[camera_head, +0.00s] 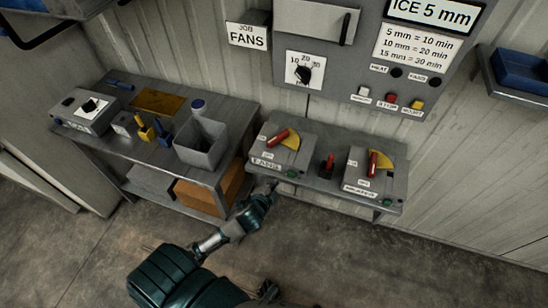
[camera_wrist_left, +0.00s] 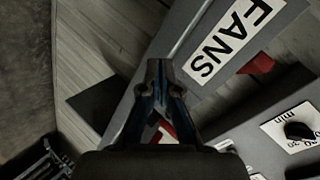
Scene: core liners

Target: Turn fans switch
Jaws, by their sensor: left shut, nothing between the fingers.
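The fans switch box (camera_head: 293,146) stands at the left end of the low grey bench, with a red lever (camera_head: 277,137), a yellow sector and a FANS label (camera_head: 265,163) on its front. The lever slants up to the right. My left gripper (camera_head: 270,188) is just below and in front of this box; its tips are small here, and I cannot tell whether they touch it. In the left wrist view, its fingers (camera_wrist_left: 158,72) are shut and empty, beside a large FANS label (camera_wrist_left: 232,40). A red piece shows behind the fingers.
A second box with a red lever (camera_head: 373,164) stands at the bench's right end, with a small red-handled switch (camera_head: 327,165) between. A wall panel (camera_head: 370,55) hangs above. A left table (camera_head: 150,150) carries a grey bin (camera_head: 201,147). The floor in front is open.

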